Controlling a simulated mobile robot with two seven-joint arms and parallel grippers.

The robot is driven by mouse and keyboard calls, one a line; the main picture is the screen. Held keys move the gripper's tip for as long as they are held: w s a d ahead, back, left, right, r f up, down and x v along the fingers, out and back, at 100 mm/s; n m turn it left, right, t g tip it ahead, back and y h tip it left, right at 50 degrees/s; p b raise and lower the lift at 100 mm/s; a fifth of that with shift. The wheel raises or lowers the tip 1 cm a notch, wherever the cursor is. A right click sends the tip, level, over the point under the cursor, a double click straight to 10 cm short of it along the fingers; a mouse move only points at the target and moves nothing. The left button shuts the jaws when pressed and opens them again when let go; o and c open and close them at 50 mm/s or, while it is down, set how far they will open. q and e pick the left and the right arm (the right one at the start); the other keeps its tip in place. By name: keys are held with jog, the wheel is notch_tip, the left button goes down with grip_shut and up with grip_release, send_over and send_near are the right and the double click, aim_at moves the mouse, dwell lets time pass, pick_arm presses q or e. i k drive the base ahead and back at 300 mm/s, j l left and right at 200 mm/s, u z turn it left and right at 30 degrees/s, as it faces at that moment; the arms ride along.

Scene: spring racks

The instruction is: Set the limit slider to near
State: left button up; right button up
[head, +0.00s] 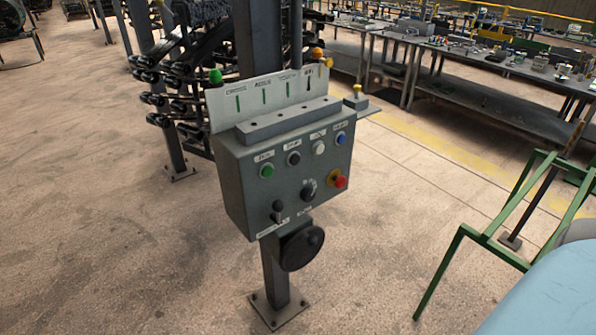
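A grey control box (235,195) stands on a post in the middle of the head view, its front turned toward me. At its lower left is a small dark knob or lever (278,208) with a pale piece below it and a label that is too small to read. I cannot tell for sure whether this is the limit slider, nor its setting. A black rotary knob (308,190) sits to its right. An upright plate (222,105) behind the box top carries several labelled vertical marks, mostly green. Neither gripper is in view.
The box front also has green (267,171), black, white and blue buttons and a red button (341,182). A black round handle (302,248) hangs below. A green metal frame (463,232) stands at right. Racks of dark springs are behind. Floor left and front is clear.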

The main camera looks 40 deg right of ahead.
aim_at(329, 62)
jog(key=z, duration=1.35)
